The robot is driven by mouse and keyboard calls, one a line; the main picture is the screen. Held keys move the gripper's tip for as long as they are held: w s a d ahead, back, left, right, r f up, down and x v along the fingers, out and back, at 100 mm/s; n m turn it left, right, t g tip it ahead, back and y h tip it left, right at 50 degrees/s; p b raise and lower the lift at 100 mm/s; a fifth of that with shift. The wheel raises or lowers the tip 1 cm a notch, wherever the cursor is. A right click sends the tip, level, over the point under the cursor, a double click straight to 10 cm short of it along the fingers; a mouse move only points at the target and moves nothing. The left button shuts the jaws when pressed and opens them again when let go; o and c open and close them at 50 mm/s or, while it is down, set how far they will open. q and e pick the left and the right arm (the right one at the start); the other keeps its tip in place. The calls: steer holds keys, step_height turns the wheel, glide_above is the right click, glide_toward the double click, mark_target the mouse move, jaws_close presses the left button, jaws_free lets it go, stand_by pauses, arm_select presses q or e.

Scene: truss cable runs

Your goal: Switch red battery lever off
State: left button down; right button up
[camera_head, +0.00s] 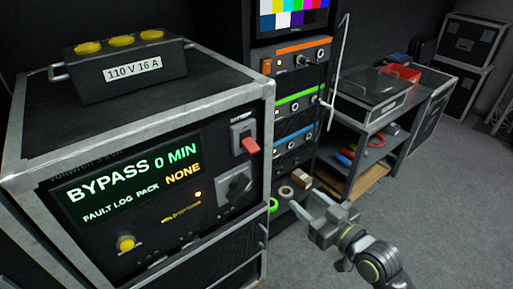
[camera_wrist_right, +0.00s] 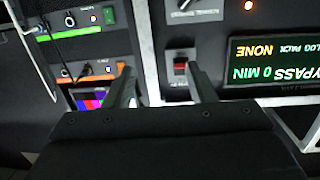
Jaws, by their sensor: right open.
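The red battery lever (camera_head: 250,145) sits on a grey plate at the upper right of the power case's front panel. In the head view its red handle sticks out at the lower part of the plate. It also shows in the right wrist view (camera_wrist_right: 180,68), which is turned upside down. My right gripper (camera_head: 306,205) is open and empty, to the right of and below the lever and apart from it. In the right wrist view the lever appears between the two fingers (camera_wrist_right: 162,85), beyond them. My left gripper is not in view.
The panel also has a display (camera_head: 130,180) reading "BYPASS 0 MIN", a grey rotary switch (camera_head: 235,186) below the lever, and a yellow button (camera_head: 125,243). A "110 V 16 A" box (camera_head: 125,68) stands on the case. An equipment rack (camera_head: 297,100) stands behind my right gripper.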

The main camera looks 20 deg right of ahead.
steer(key=n+y, duration=0.1)
steer(key=y, duration=0.1)
glide_toward(256, 152)
steer(key=shift+t, duration=0.3)
steer(key=p+x, duration=0.3)
steer(key=x, duration=0.6)
steer(key=shift+w+a+f, duration=0.1)
steer(key=shift+a+f, duration=0.05)
steer(key=shift+a, duration=0.05)
steer(key=shift+c, duration=0.4)
steer(key=c, duration=0.9)
steer(key=f+t+b, duration=0.1)
steer(key=b, duration=0.6)
steer(key=shift+w+t, duration=0.15)
steer(key=shift+t, duration=0.25)
